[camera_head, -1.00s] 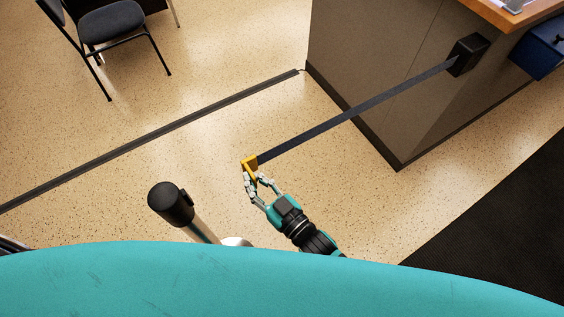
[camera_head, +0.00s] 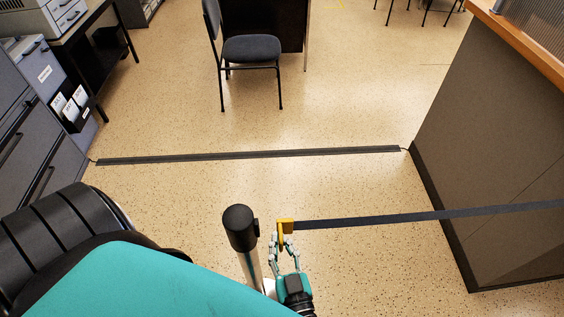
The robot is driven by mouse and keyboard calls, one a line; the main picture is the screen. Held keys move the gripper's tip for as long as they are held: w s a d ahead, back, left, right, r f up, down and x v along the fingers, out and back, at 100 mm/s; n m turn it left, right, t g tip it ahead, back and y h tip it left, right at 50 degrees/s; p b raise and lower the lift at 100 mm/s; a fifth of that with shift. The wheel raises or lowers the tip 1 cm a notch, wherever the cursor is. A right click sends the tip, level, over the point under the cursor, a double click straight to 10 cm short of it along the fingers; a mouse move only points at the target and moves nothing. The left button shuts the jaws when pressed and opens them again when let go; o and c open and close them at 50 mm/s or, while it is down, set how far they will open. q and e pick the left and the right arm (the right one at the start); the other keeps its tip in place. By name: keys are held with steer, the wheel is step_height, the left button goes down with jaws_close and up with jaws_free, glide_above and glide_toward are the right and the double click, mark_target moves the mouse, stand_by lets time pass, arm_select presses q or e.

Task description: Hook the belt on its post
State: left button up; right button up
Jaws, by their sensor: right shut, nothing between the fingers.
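The belt (camera_head: 430,216) is a dark strap stretched nearly level from the right edge of the view. My left gripper is out of view.
A grey counter (camera_head: 510,150) with a wooden top stands at right. A dark floor strip (camera_head: 250,155) crosses the floor beyond the post. A chair (camera_head: 250,50) stands farther back. Grey drawers (camera_head: 35,140) line the left. The speckled floor between is clear.

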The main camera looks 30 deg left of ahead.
steer(key=o, duration=0.3)
steer(key=shift+s+d, duration=0.1)
steer(key=shift+o, duration=0.2)
